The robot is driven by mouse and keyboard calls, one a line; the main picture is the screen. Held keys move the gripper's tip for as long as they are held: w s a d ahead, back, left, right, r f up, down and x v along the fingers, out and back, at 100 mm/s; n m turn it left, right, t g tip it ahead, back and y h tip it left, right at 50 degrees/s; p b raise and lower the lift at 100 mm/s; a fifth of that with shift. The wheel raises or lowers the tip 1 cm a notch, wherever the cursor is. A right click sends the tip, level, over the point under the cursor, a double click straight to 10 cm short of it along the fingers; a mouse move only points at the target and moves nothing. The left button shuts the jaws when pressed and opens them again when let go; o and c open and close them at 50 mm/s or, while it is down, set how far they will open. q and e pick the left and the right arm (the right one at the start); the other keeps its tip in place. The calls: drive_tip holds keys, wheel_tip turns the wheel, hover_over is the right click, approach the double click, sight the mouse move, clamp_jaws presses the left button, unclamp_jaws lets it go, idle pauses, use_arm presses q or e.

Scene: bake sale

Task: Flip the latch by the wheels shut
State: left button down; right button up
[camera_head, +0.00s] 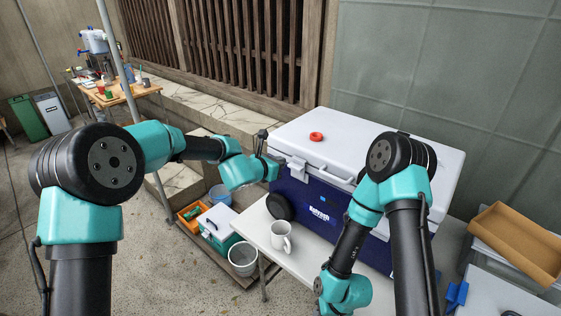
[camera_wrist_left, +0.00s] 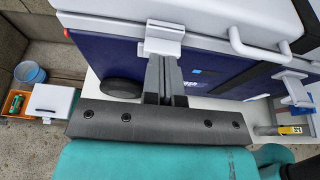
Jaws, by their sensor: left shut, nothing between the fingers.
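A cooler with a blue body (camera_head: 316,205) and a white lid (camera_head: 350,140) stands on a white table; the lid is down. A dark wheel (camera_head: 280,206) is at its left end, also in the left wrist view (camera_wrist_left: 122,88). The white latch by the wheel (camera_head: 297,168) is on the front near that end; in the left wrist view the latch (camera_wrist_left: 163,32) seems to jut out from the lid edge. My left gripper (camera_head: 276,163) is shut and empty, its fingertips (camera_wrist_left: 163,62) right at the latch, partly hiding the front below it. Contact is unclear. My right gripper is out of view.
A second latch (camera_wrist_left: 296,88) and a white handle (camera_head: 332,177) are farther along the front. A white mug (camera_head: 281,237) stands on the table (camera_head: 258,236) before the wheel. Bins and buckets (camera_head: 242,259) sit below, left.

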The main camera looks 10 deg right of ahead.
use_arm(q)
drive_tip(key=s+a+r, duration=0.4)
drive_tip(key=r, duration=0.2)
drive_tip(key=shift+a, duration=0.3)
drive_tip(key=s+a+f+m+g+y, duration=0.25)
drive_tip(key=a+f, duration=0.35)
drive_tip(key=f, duration=0.3)
drive_tip(key=s+a+f+m+g+y, duration=0.1)
drive_tip(key=s+a+f+m+y, duration=0.1)
drive_tip(key=s+a+f+m, duration=0.5)
drive_tip(key=a+f+n+g+y, duration=0.15)
drive_tip(key=a+f, duration=0.45)
drive_tip(key=f, duration=0.6)
drive_tip(key=s+a+f+m+g, duration=0.1)
drive_tip(key=s+a+f+m, duration=0.6)
drive_tip(key=s, duration=0.3)
drive_tip(key=s+a+f+m+g+y, duration=0.1)
drive_tip(key=s+a+f+m+g, duration=0.1)
drive_tip(key=s+a+f+m, duration=0.4)
drive_tip(key=s+f+m, duration=0.1)
drive_tip(key=s+m, duration=0.1)
drive_tip(key=s, duration=0.2)
drive_tip(key=shift+s+a+f+m+y, duration=0.25)
drive_tip(key=shift+a+m+y, duration=0.05)
drive_tip(key=shift+a+m, duration=0.1)
